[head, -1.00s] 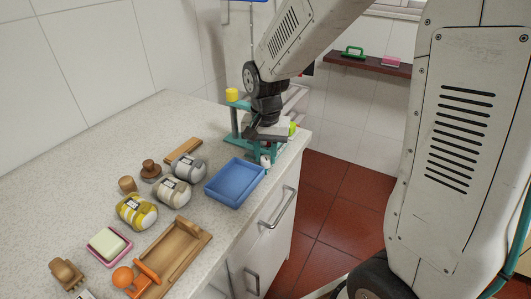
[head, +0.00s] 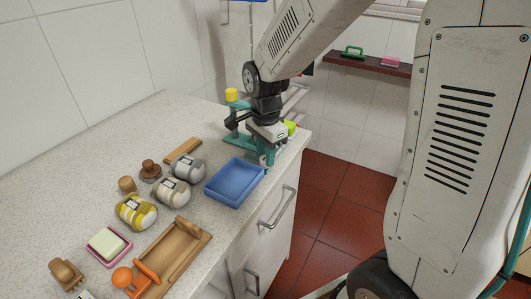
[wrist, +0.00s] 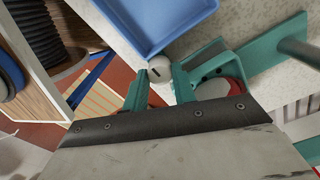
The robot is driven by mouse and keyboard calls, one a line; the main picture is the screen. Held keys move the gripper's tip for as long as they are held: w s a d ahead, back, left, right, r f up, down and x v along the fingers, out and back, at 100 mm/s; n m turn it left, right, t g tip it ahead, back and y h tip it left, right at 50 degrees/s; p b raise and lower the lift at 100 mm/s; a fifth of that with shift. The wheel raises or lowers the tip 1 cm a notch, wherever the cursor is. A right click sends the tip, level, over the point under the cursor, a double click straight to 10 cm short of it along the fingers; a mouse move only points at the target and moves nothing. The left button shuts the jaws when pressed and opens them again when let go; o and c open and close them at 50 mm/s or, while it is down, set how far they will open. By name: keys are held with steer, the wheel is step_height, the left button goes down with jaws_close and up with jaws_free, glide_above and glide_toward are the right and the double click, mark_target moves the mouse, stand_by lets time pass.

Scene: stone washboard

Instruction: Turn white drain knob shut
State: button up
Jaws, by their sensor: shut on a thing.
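The white drain knob (wrist: 160,68) is small and round with a dark slot mark in its face. It shows in the wrist view, below the corner of the blue tray (wrist: 160,20). My gripper (wrist: 158,84) has its two teal fingers on either side of the knob and is shut on it. In the head view my gripper (head: 268,152) is at the counter's right edge, beside the blue tray (head: 235,180). There the fingers and wrist mostly hide the knob.
A teal stand (head: 234,115) with a yellow top is close behind my gripper. A yellow-green item (head: 290,127) is just right of it. Bare counter lies left.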

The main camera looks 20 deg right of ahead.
steer(key=shift+m, duration=0.3)
steer(key=o, duration=1)
steer(key=shift+r, duration=0.1)
